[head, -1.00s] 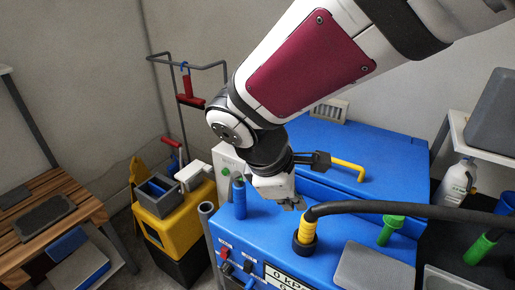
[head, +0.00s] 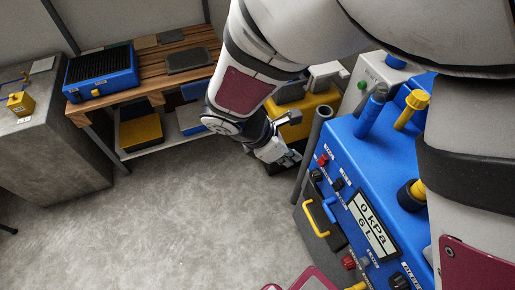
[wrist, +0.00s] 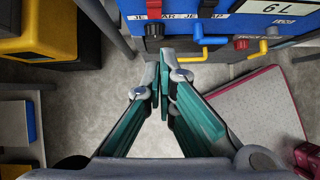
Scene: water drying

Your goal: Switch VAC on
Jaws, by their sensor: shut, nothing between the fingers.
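The blue machine (head: 345,140) stands at the right in the head view, its front panel facing the floor area. The panel carries a red knob (head: 323,160), black knobs (head: 338,184) and a display (head: 370,224) reading 0 kPa. I cannot read which control is labelled VAC. My gripper (head: 287,158) is shut and empty, left of the panel and apart from it. In the wrist view my gripper (wrist: 160,72) points at the panel's lower edge, with a black knob (wrist: 155,28) just beyond the fingertips and a red knob (wrist: 242,43) to the right.
A grey post (head: 312,150) stands at the machine's left corner, close to my gripper. A yellow cart (head: 305,118) is behind my gripper. A yellow handle (head: 314,218) sticks out from the machine's front. A wooden bench (head: 150,68) is at the back left.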

